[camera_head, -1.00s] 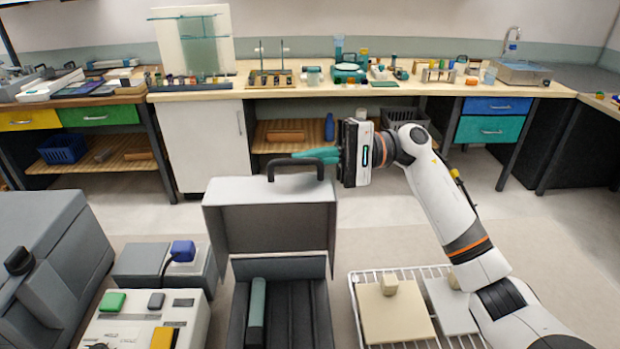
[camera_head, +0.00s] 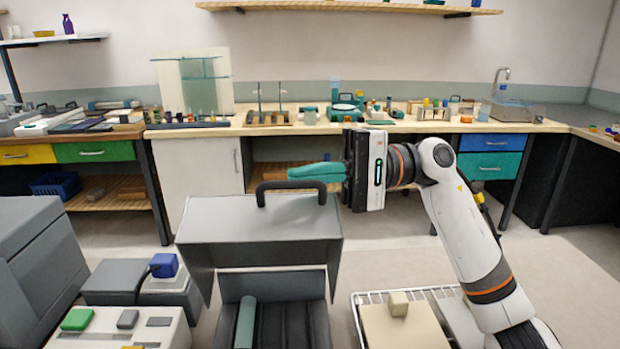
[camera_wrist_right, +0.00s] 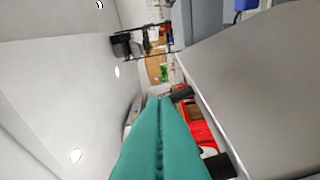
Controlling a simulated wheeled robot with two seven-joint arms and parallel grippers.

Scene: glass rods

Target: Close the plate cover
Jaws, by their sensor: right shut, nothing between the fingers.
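The plate cover (camera_head: 262,222) is a grey lid with a dark arched handle (camera_head: 290,186). It stands raised and tilted over a dark grey open box (camera_head: 290,322), with a gap between its lower edge and the box. A teal bar (camera_head: 246,322) lies in the box. My right gripper (camera_head: 290,173) is shut and empty, its teal fingers pointing left just above the handle. I cannot tell whether they touch the handle. In the right wrist view, the teal fingers (camera_wrist_right: 158,102) are together, beside a large grey surface. My left gripper is not in view.
A white wire rack (camera_head: 372,297) with beige plates stands right of the box. A panel with coloured buttons (camera_head: 120,335) and a grey unit with a blue block (camera_head: 163,266) stand to the left. A cluttered bench (camera_head: 330,126) runs along the back. Open floor lies between.

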